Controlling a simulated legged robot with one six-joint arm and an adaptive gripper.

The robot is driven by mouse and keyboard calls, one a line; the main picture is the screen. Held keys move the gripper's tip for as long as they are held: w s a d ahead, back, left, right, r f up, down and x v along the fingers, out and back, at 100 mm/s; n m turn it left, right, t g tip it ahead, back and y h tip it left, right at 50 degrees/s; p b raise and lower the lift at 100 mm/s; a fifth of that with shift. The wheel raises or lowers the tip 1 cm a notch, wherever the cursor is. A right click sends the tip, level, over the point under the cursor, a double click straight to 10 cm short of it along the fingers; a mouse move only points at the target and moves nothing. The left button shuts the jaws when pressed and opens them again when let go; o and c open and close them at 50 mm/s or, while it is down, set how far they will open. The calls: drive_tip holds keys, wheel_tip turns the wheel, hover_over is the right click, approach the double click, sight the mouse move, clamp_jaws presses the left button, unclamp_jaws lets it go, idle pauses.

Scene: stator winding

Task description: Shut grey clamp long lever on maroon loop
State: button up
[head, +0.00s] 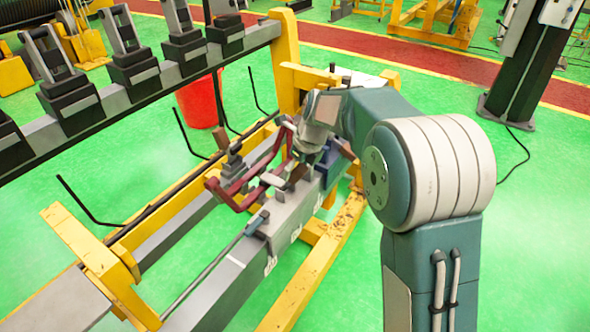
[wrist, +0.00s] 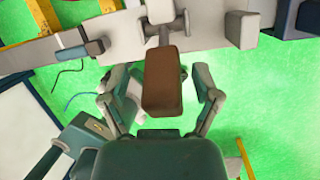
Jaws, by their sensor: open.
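The maroon loop (head: 238,192) lies across the grey beam in the head view, left of my gripper (head: 287,172). A small grey and black clamp (head: 235,160) stands beside the loop. In the wrist view a grey lever with a brown grip (wrist: 162,82) reaches from the grey beam toward the camera. My gripper (wrist: 160,90) is open, with one finger on each side of the brown grip and green floor showing in the gaps. I cannot make out the loop in the wrist view. My wrist partly hides the clamp area in the head view.
The grey beam (head: 222,280) rests on a yellow frame (head: 312,278). A grey rod (head: 215,262) lies along it. A rail with several black clamps (head: 135,75) stands behind at left, and a red bucket (head: 199,102) stands beyond the frame. Green floor is open at right.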

drive_tip(key=shift+d+r, duration=0.1)
drive_tip(key=shift+d, duration=0.05)
drive_tip(key=v, duration=1.1)
drive_tip(key=shift+r, duration=0.3)
drive_tip(key=shift+s, duration=0.1)
drive_tip(key=s+d+r+n+t+h, duration=0.1)
drive_tip(key=s+d+r+n, duration=0.15)
drive_tip(key=s+n, duration=0.5)
drive_tip(key=s+d+r+n+t+h, duration=0.1)
drive_tip(key=s+d+r+n, duration=0.1)
drive_tip(key=s+d+n, duration=0.5)
drive_tip(key=s+f+n+t, duration=0.1)
drive_tip(key=s+f+n, duration=0.1)
drive_tip(key=s+n, duration=0.2)
drive_tip(key=s+d+f+n, duration=0.1)
drive_tip(key=s+n, duration=0.3)
drive_tip(key=s, duration=0.2)
drive_tip(key=s+f+n+t+h, duration=0.1)
drive_tip(key=s+f+n, duration=0.1)
drive_tip(key=s+n, duration=0.2)
drive_tip(key=shift+s+d+f+t, duration=0.3)
drive_tip(key=shift+s+d, duration=0.1)
drive_tip(key=shift+s, duration=0.55)
